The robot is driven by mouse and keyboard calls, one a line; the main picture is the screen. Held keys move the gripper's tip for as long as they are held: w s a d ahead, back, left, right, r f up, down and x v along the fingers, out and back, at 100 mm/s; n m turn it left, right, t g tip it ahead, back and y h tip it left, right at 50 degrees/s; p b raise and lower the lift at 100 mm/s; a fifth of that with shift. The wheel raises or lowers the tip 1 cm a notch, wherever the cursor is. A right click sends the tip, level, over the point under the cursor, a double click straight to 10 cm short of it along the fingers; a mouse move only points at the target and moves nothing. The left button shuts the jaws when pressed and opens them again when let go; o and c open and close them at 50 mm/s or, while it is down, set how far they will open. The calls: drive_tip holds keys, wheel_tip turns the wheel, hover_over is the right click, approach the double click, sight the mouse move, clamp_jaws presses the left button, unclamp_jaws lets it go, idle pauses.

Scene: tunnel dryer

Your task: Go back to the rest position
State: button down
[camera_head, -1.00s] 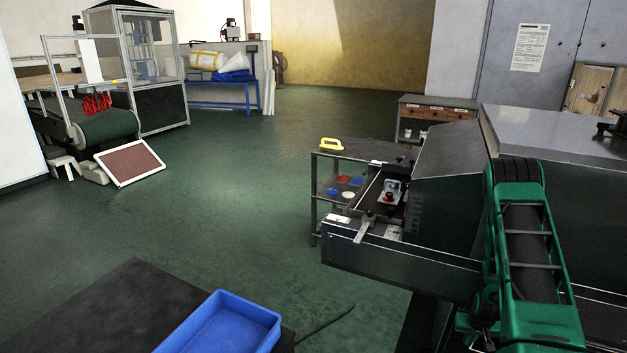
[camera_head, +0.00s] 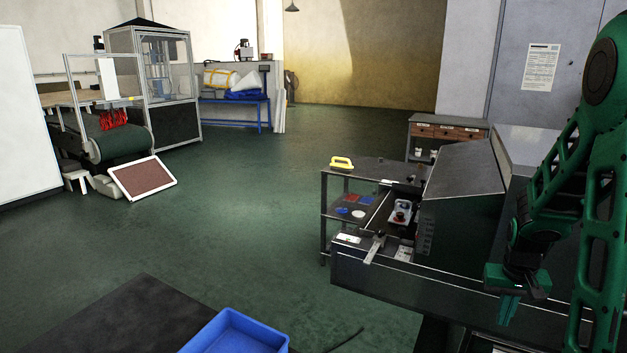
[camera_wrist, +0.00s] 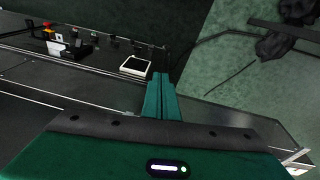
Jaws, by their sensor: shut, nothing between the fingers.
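My gripper (camera_head: 508,310) is green and hangs at the right of the head view, fingers pointing down, in front of the tunnel dryer's dark metal side. Its two fingers are pressed together with nothing between them. In the wrist view the shut fingers (camera_wrist: 159,96) show at the middle, with the dryer's long edge and dark floor beyond. The dryer (camera_head: 465,195) has a sloped hood, and its infeed end (camera_head: 403,212) with a small red-topped item faces left. My green arm is folded upright at the right edge of the head view.
A blue bin (camera_head: 238,335) stands on a dark surface (camera_head: 120,325) at the front. A framed screen (camera_head: 143,178) leans by a conveyor (camera_head: 122,142) at the left. The green floor between is clear.

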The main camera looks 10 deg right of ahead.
drive_tip(key=s+a+r, duration=0.4)
drive_tip(key=s, duration=0.3)
drive_tip(key=s+a+r+y, duration=0.1)
drive_tip(key=s+a+r, duration=0.3)
drive_tip(key=s, duration=0.3)
drive_tip(key=s+a+r+g+y, duration=0.1)
drive_tip(key=s+a+r, duration=0.3)
drive_tip(key=s, duration=0.3)
drive_tip(key=shift+s+a+r+m, duration=0.2)
drive_tip(key=shift+s+r+m, duration=0.1)
drive_tip(key=shift+r, duration=0.35)
